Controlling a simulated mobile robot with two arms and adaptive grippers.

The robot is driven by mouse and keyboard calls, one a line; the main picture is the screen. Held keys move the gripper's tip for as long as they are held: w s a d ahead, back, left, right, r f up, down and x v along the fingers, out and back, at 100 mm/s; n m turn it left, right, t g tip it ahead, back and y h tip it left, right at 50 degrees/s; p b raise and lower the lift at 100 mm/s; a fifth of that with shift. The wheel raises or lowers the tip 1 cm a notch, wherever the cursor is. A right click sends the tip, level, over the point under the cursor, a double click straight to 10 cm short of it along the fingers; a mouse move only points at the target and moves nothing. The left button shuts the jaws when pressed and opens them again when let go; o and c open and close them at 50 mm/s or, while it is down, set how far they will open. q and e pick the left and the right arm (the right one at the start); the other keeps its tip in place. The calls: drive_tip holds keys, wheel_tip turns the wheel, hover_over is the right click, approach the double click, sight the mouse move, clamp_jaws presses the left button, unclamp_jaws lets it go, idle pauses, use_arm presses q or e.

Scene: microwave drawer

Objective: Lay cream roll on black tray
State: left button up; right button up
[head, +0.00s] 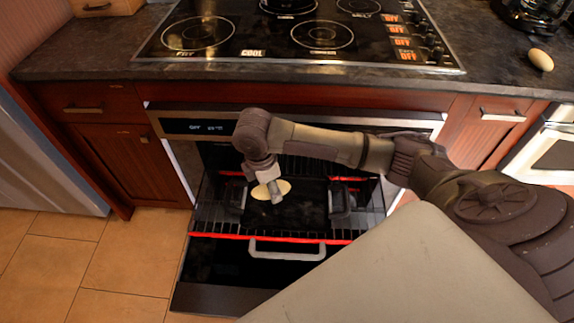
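The cream roll (259,192) is a pale yellow oval inside the open oven, at the left part of the black tray (305,208). My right gripper (276,196) reaches down over it from my arm, which comes in from the right. The gripper covers the middle of the roll, and pale ends show on both sides. I cannot tell whether the fingers are closed on the roll or whether it touches the tray. The tray lies on the oven rack. My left gripper is not in view.
The rack has a red front edge (325,240). A stovetop (300,30) is above, with knobs at its right. A tan egg-shaped thing (540,60) lies on the right counter. Tiled floor is free at lower left.

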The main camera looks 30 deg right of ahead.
drive_tip(key=w+d+f+n+b, duration=0.2)
drive_tip(key=w+f+n+b, duration=0.3)
drive_tip(key=f+n+b, duration=0.15)
use_arm(q)
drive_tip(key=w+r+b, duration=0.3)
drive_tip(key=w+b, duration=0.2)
drive_tip(key=b, duration=0.1)
use_arm(e)
drive_tip(key=n+t, duration=0.1)
drive_tip(key=n, duration=0.7)
hover_over(270, 202)
wheel_tip(270, 202, down, 5)
drive_tip(key=shift+y, duration=0.3)
wheel_tip(270, 202, down, 5)
drive_tip(key=shift+w+f+b, duration=0.1)
drive_tip(key=shift+b, duration=0.7)
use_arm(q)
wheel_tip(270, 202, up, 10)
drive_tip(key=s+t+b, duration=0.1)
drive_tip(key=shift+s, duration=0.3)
use_arm(e)
drive_tip(key=shift+f, duration=2.2)
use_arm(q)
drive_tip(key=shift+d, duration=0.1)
use_arm(e)
drive_tip(key=shift+f, duration=0.1)
drive_tip(key=o, duration=1.3)
drive_tip(key=shift+c, duration=0.2)
